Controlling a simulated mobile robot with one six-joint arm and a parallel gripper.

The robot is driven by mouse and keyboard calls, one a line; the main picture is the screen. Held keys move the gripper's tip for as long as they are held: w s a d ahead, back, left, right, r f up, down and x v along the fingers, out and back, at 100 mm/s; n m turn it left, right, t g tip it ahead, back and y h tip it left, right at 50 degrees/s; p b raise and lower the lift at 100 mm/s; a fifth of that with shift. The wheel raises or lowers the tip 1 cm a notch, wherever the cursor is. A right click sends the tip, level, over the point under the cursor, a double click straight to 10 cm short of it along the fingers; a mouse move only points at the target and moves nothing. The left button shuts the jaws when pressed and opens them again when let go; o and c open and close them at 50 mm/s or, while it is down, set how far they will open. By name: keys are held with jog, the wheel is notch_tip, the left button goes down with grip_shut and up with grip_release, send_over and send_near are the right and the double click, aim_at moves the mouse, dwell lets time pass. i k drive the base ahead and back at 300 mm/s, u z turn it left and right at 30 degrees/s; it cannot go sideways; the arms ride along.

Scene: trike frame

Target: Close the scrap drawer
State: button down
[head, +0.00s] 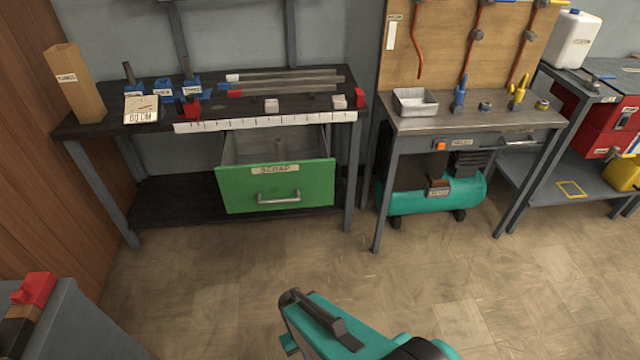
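The scrap drawer (240,193) has a green front with a SCRAP label and a silver bar handle (278,198). It hangs under the dark workbench (150,103) at the left and is pulled out, so its grey inside shows behind the front. A grey piece stands up inside it; the rest of its contents is hard to make out. Part of my teal and dark arm shows at the bottom middle, well in front of the drawer and apart from it. I cannot make out gripper fingers in this view.
Tan tiled floor lies clear between my arm and the drawer. A grey bench (480,123) with a teal compressor (408,199) under it stands to the right. A grey cabinet (80,325) with a red item is at lower left. Bars and blocks lie on the workbench.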

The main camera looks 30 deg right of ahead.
aim_at(249, 177)
jog(key=z, duration=0.35)
jog(key=k, duration=0.25)
jog(key=u, duration=0.95)
jog(key=i, duration=0.6)
